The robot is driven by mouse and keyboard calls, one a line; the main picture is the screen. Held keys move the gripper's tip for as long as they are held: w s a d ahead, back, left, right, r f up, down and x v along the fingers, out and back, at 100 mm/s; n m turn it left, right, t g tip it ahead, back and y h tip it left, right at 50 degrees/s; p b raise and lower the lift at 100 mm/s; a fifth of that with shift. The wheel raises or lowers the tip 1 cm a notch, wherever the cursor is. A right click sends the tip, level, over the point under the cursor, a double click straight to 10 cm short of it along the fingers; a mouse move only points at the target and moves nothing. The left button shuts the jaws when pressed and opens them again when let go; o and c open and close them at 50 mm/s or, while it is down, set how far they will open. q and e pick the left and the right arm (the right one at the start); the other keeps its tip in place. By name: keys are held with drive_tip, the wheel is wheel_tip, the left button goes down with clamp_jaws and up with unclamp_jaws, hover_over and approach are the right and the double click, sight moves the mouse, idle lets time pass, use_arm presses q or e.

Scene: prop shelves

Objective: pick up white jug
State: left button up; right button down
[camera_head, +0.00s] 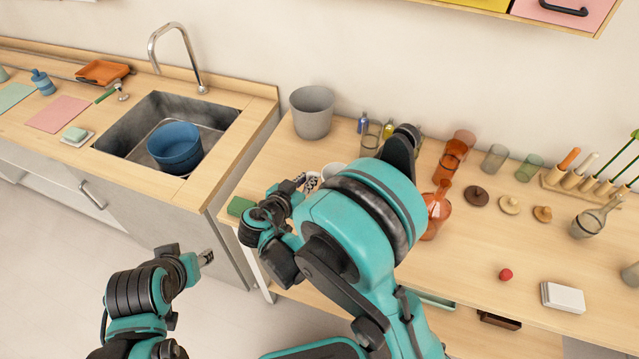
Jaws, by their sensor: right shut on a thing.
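The white jug (334,170) stands near the left end of the wooden counter, partly hidden behind my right arm. Only part of its pale rim and side shows. My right gripper (307,183) is at its left side, shut on it; the exact contact is hard to make out. I cannot tell whether the jug is lifted off the counter. My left gripper (206,257) is away from the counter, over the floor in front of the sink cabinet, with no object visible in it. Its finger opening is too small to judge.
A grey bucket (312,112) stands behind the jug, and a green block (239,206) lies at the counter's left edge. Glasses and an orange carafe (437,208) stand right of my arm. The sink (140,128) holds a blue basin (175,148).

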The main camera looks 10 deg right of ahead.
wheel_tip(320, 180, up, 5)
drive_tip(key=shift+f+p, duration=0.15)
drive_tip(key=shift+p, duration=1)
drive_tip(key=s+d+r+p, duration=0.2)
drive_tip(key=d+r, duration=0.4)
drive_tip(key=d, duration=0.5)
drive_tip(key=shift+s+d+r+p, duration=0.2)
drive_tip(key=shift+s+p, duration=0.2)
drive_tip(key=shift+p, duration=0.25)
drive_tip(key=shift+f, duration=0.1)
